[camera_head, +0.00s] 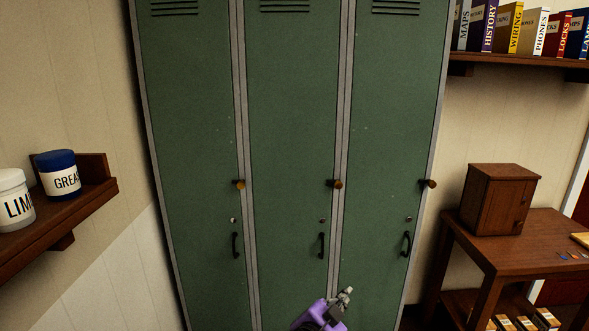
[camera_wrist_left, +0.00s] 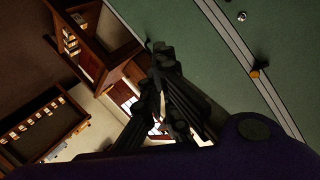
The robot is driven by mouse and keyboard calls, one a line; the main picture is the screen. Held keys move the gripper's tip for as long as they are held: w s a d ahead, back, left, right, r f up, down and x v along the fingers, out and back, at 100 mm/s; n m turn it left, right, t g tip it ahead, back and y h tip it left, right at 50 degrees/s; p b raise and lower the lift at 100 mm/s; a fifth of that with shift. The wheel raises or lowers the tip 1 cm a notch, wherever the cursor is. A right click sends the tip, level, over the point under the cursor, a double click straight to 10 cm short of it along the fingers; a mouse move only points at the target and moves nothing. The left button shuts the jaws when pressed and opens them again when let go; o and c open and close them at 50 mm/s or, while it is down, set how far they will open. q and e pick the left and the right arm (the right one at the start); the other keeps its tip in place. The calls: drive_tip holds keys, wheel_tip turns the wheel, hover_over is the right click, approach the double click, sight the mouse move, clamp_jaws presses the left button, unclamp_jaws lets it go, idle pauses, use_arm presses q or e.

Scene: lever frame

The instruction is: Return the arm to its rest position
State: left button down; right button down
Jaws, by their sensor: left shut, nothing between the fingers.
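My left gripper (camera_head: 344,295) shows low in the head view, at the end of my purple arm (camera_head: 318,316), in front of the right part of the middle locker door (camera_head: 290,130) and the edge of the right one (camera_head: 385,130). Its fingers look small and grey there. In the left wrist view my left gripper (camera_wrist_left: 168,90) shows as dark fingers close together, with nothing held between them. It is below the black door handles and apart from them as far as I can tell. My right gripper is in neither view.
Green lockers with knobs (camera_head: 335,184) and black handles (camera_head: 321,245) fill the middle, doors shut. A shelf (camera_head: 90,205) with two jars is at left. A wooden table (camera_head: 500,250) with a brown cabinet (camera_head: 500,200) is at right, under a bookshelf (camera_head: 520,66).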

use_arm(q)
drive_tip(key=s+a+f+n+y, duration=0.3)
drive_tip(key=s+a+f+n, duration=0.4)
drive_tip(key=s+a+f, duration=0.45)
drive_tip(key=s+a+f+n+g+y, duration=0.1)
drive_tip(key=s+a+f, duration=0.3)
drive_tip(key=s, duration=0.5)
drive_tip(key=s+a+f+n+g+y, duration=0.1)
drive_tip(key=s+a+f+n+y, duration=0.1)
drive_tip(key=s+a+f, duration=0.3)
drive_tip(key=s+a+f+n+g+y, duration=0.1)
drive_tip(key=s+a+f, duration=0.4)
drive_tip(key=s+a, duration=0.5)
drive_tip(key=s+n, duration=0.1)
drive_tip(key=s, duration=0.2)
drive_tip(key=shift+g, duration=0.4)
drive_tip(key=shift+s, duration=0.1)
